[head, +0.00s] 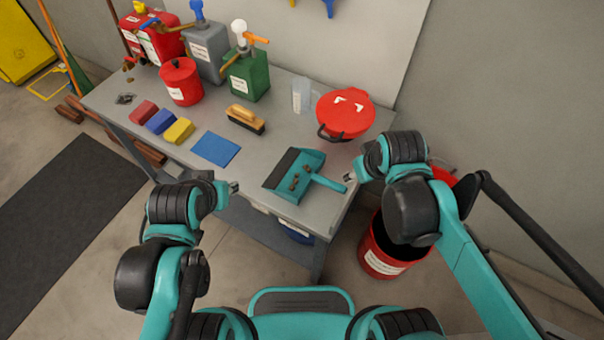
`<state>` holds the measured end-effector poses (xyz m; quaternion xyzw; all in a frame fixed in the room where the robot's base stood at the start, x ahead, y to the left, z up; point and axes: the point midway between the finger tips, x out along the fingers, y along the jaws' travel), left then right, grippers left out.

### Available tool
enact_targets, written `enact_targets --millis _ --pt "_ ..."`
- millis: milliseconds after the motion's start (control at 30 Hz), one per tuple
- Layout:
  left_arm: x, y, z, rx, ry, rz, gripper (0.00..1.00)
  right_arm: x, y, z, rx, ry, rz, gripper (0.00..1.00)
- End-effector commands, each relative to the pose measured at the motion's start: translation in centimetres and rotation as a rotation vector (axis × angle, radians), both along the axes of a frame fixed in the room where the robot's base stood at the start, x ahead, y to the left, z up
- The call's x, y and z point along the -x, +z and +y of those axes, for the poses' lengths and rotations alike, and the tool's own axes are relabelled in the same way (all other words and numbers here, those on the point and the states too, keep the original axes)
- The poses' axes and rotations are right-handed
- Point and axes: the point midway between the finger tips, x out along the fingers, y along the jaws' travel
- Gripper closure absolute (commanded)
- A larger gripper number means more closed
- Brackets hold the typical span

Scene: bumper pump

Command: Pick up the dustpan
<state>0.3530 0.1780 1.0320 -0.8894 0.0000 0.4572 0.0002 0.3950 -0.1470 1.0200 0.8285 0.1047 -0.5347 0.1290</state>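The teal dustpan (312,163) lies on the grey workbench (258,150) near its front right corner. It has a dark front lip, and several small brown pieces lie in it. Its handle points right, toward my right gripper (349,177). The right fingertips are close to the handle's end; I cannot tell whether they touch it, or how far they are open. My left gripper (233,187) is at the bench's front edge, left of the dustpan and apart from it. Its fingers are too small to read.
A blue cloth (215,149), a brush (245,119), coloured sponges (160,121), a clear cup (302,95) and a red lidded container (345,113) stand around the dustpan. Cans (248,75) line the back. A red bucket (380,255) stands on the floor at right.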

Motion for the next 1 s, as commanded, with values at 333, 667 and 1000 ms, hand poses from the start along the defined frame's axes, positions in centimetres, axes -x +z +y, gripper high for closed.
enact_targets --millis 333,667,1000 --pt "0.0 1.8 0.0 0.0 0.0 0.0 0.68 -5.7 -4.5 5.9 0.139 0.469 0.266 0.55" --pt "0.0 2.3 0.0 0.0 0.0 0.0 0.68 -7.1 -8.8 8.7 0.182 0.693 0.385 0.55" --pt "0.0 0.9 0.0 0.0 0.0 0.0 0.68 -7.1 -12.2 8.6 0.183 0.698 0.389 0.55"
